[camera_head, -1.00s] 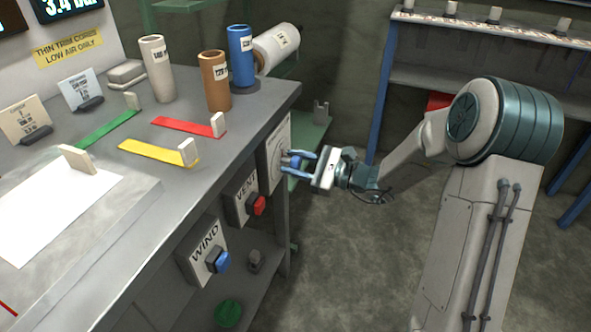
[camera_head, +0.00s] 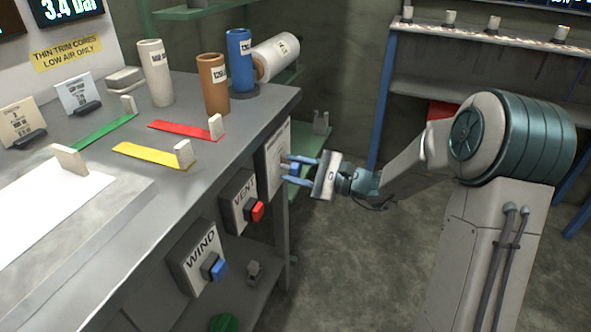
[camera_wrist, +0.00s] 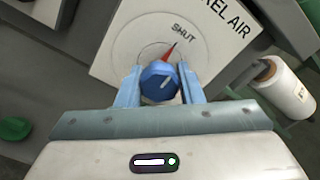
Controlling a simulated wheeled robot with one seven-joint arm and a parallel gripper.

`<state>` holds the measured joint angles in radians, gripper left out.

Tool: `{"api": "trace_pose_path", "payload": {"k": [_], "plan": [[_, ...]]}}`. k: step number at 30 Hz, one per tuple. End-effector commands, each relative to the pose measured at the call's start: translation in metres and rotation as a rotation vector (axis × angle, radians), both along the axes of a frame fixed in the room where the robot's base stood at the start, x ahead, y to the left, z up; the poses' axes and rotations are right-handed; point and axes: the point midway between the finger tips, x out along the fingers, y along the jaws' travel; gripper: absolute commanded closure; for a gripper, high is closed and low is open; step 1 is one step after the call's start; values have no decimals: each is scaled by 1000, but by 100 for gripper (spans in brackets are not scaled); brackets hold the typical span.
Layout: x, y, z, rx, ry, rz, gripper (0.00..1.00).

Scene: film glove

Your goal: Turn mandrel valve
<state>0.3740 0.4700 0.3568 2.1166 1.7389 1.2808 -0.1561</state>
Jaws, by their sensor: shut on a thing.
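The mandrel valve is a blue knob (camera_wrist: 160,83) on a pale dial plate (camera_wrist: 130,45) marked "EL AIR", the rest of the name being cut off. A red pointer (camera_wrist: 169,53) sticks out from the knob toward the word SHUT. In the head view the plate (camera_head: 278,155) is on the right end of the bench. My gripper (camera_wrist: 160,90) is shut on the knob, with one blue finger on each side of it. It also shows in the head view (camera_head: 291,170), where the fingers hide most of the knob.
A red VENT button (camera_head: 257,211) and a blue WIND button (camera_head: 217,268) sit on the bench front, left of my gripper. Several tubes, including a brown one (camera_head: 213,85), stand on the bench top. A shelf rack (camera_head: 440,75) is behind. Floor below my gripper is clear.

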Motion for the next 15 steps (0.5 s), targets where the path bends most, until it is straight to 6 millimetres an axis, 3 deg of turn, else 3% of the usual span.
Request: {"api": "trace_pose_path", "payload": {"k": [2,3,5,15], "plan": [[0,0,-1,-3,1,0,89],[0,0,-1,-3,1,0,58],[0,0,-1,-3,1,0,45],[-1,-4,0,-1,1,-1,45]]}}
